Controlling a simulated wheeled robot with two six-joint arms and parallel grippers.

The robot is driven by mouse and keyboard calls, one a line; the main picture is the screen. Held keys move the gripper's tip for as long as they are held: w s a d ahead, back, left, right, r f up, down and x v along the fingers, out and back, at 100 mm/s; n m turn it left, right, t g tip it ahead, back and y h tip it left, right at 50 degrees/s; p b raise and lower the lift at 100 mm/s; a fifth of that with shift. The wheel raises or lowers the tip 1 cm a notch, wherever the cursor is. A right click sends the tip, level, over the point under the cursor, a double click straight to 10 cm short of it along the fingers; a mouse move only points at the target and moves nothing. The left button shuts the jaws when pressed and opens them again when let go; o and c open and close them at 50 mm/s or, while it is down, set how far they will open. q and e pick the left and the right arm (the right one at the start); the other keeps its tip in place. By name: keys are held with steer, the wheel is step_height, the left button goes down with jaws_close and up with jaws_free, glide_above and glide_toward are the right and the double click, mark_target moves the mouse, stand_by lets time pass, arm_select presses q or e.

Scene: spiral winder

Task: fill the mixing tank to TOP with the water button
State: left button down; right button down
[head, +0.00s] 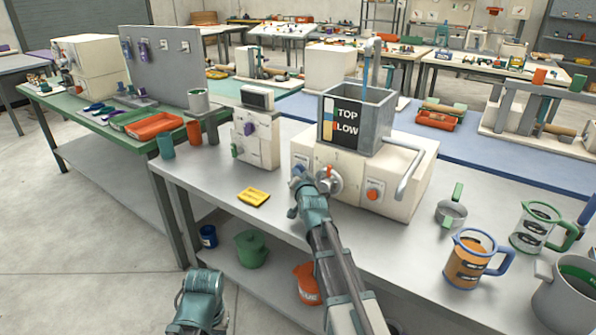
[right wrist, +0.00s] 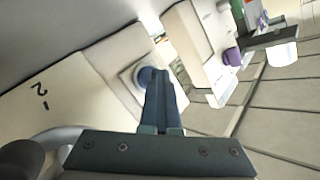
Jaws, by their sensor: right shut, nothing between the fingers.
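The grey mixing tank (head: 374,133) stands open-topped on a cream machine base (head: 398,176). Its front panel (head: 346,122) reads TOP and LOW. A blue stream (head: 366,72) hangs from the spout (head: 373,48) over the tank; I cannot make out the water level. My right gripper (head: 302,184) is at the front left of the base, shut and empty. In the right wrist view its closed fingers (right wrist: 160,95) reach a round blue button (right wrist: 147,76), seemingly touching it. A teal part of my left arm (head: 203,295) shows at the bottom; its finger state is unclear.
A grey knob (head: 328,181) and an orange-red button (head: 374,194) sit right of my right gripper. A bent pipe (head: 408,172) sticks out at the base's right. Jugs (head: 468,260) stand at the right; a yellow pad (head: 253,197) lies left on bare bench.

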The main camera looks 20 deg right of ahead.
stand_by(0.4)
steer(key=shift+s+a, duration=0.5)
steer(key=shift+a, duration=0.15)
steer(key=shift+a, duration=0.1)
steer(key=shift+s+a, duration=0.8)
steer(key=shift+a, duration=0.15)
steer(key=shift+s+a, duration=0.75)
steer(key=shift+a, duration=0.2)
